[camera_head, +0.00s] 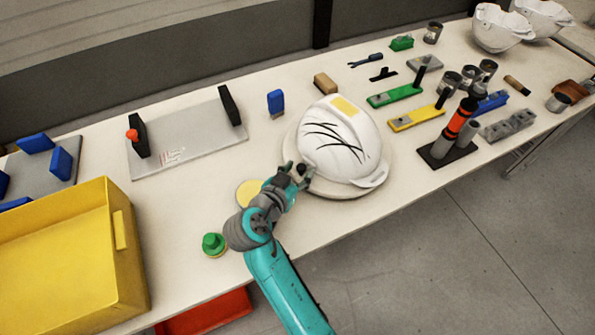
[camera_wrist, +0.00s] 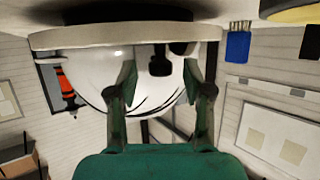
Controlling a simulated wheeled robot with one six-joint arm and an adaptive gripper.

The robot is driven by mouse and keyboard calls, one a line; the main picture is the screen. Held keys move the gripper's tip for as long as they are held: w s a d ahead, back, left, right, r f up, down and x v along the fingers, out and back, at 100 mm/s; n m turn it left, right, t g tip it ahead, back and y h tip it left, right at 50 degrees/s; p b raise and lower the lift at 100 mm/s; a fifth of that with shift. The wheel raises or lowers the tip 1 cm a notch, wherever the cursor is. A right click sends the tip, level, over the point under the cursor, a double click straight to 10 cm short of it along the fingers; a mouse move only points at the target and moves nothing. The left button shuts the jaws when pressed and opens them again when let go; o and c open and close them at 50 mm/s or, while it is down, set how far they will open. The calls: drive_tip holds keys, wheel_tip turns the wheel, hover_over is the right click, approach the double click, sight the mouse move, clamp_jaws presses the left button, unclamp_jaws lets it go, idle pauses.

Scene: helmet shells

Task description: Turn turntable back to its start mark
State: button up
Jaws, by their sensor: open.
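The turntable (camera_head: 350,192) is a round pale disc on the table, largely covered by a white helmet shell (camera_head: 338,135) with dark curved lines and a yellow patch. My gripper (camera_head: 300,172) is at the disc's near-left edge, low beside the helmet. The wrist view appears upside down: the turntable rim (camera_wrist: 60,40) is at the top, with the helmet (camera_wrist: 92,72) hanging below it. There my gripper (camera_wrist: 160,80) has its fingers apart, with a dark peg (camera_wrist: 160,62) between them. I cannot tell whether they touch it. No start mark can be made out.
A yellow bin (camera_head: 130,250) and a green button (camera_head: 213,243) are left of my arm. A grey plate with black uprights (camera_head: 190,140) lies behind left. Tools and a black stand with an orange-banded post (camera_head: 458,118) are to the right.

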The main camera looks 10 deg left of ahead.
drive_tip(key=v, duration=1.2)
